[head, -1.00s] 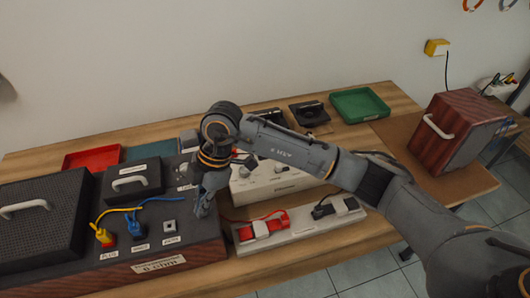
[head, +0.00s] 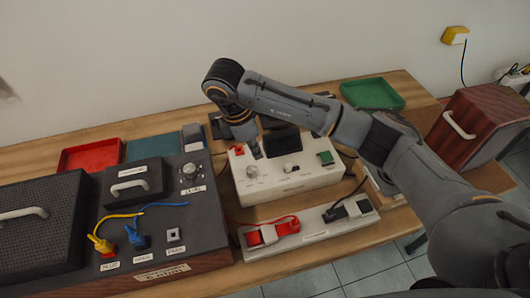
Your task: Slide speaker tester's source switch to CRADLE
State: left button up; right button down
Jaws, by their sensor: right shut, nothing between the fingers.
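A white tester box (head: 300,178) with a dark screen (head: 281,141), a round knob (head: 252,171), a red part at its upper left and a green part (head: 325,158) at its right stands mid-table. I take it for the speaker tester. Its labels are too small to read, and I cannot make out which control is the source switch or where it is set. My right gripper (head: 256,149) points down at the back left of this box, left of the screen, shut and empty. I cannot tell whether it touches the panel. My left gripper is not in view.
A dark box (head: 200,221) with knob, yellow and blue plugs stands left, near a speaker (head: 40,235). Red (head: 90,155) and green (head: 372,94) trays lie behind. A reddish wooden box (head: 478,140) stands right.

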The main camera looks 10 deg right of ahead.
aim_at(290, 164)
jog(key=p+x, duration=0.2)
jog(key=x, duration=0.6)
jog(key=shift+s+d+f, duration=0.1)
jog(key=shift+d+f, duration=0.05)
jog(key=shift+f, duration=0.1)
jog(key=d, duration=0.1)
jog(key=d+p, duration=0.1)
jog(key=shift+d+r, duration=0.2)
jog(key=shift+d, duration=0.15)
jog(key=shift+d+f+p, duration=0.1)
jog(key=shift+d+p, duration=0.2)
jog(key=shift+d, duration=0.25)
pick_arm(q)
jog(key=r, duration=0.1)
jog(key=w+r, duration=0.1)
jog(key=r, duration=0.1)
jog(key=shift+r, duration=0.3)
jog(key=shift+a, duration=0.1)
pick_arm(e)
jog(key=shift+w+d, duration=0.2)
jog(key=shift+d, duration=1.35)
pick_arm(q)
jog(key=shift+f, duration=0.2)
jog(key=shift+b, duration=0.3)
pick_arm(e)
jog(key=shift+f, duration=0.1)
